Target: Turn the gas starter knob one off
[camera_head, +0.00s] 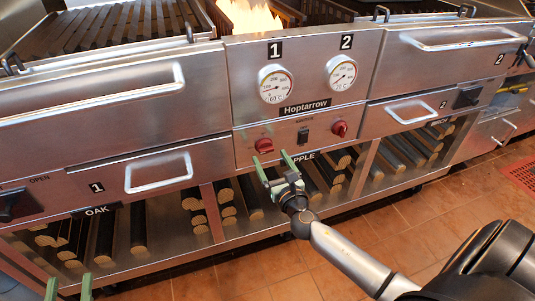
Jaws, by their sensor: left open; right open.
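Two red knobs sit on the grill's steel centre panel: the left red knob (264,146) on the side of gauge 1 and the right red knob (339,128) on the side of gauge 2. A dark switch (303,136) is between them. My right gripper (271,157) is open and empty, its green fingers pointing up at the panel. Its left fingertip appears just below the left red knob; I cannot tell if it touches. My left gripper (69,284) is open and empty at the bottom left edge, well away from the knobs; only its green fingers show.
Flames (248,15) burn on top of the grill. Gauges 1 (276,84) and 2 (341,73) are above the knobs. Drawer handles (158,172) stick out on both sides. A lower shelf holds several logs. Tiled floor (410,225) is open in front at right.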

